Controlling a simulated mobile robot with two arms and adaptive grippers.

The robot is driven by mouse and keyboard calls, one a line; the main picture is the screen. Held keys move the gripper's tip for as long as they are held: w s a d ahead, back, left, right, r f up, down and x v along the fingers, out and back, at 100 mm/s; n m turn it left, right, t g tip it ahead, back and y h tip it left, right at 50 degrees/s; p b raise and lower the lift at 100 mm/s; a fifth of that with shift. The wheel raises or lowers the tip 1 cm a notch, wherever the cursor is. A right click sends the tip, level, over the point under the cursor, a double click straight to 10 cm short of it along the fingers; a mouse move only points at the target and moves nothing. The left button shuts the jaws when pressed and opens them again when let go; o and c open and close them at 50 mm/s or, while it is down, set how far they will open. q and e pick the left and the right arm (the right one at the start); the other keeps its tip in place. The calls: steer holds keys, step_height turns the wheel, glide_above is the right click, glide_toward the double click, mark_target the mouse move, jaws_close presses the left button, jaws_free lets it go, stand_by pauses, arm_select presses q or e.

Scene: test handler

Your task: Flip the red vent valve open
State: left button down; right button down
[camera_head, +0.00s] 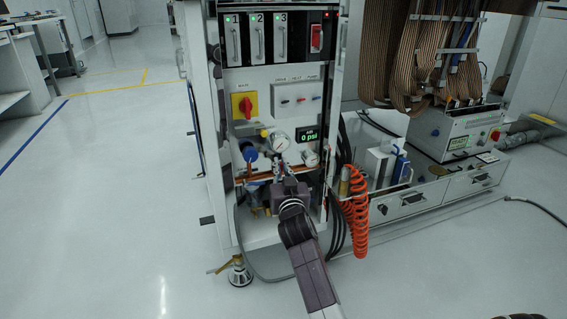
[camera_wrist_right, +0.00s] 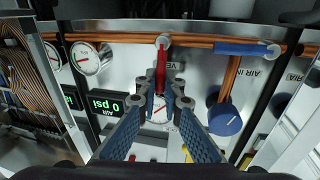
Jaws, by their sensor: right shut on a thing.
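The red vent valve handle (camera_wrist_right: 161,62) shows in the right wrist view, which is turned upside down. It stands across the copper pipe, next to a partly covered label that reads "VE". My right gripper (camera_wrist_right: 159,98) is shut on the handle's free end. In the head view my right gripper (camera_head: 287,183) is low in the cabinet's front, below the round gauge (camera_head: 280,142), and mostly hides the valve. The green display (camera_head: 307,136) reads 0 psi. My left gripper is not in view.
A blue lever (camera_wrist_right: 240,47) lies along the same pipe by an "AIR IN" label. A blue knob (camera_wrist_right: 225,117) sits close to the right gripper. An orange coiled hose (camera_head: 357,215) hangs at the cabinet's right. The floor (camera_head: 120,220) at left is clear.

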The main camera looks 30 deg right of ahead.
stand_by(0.3)
steer(key=c, duration=2.1)
jaws_free()
steer(key=shift+s+a, duration=0.1)
steer(key=v, duration=1.1)
steer(key=shift+s+a+f, duration=0.1)
steer(key=shift+s+a, duration=0.1)
steer(key=shift+s, duration=0.15)
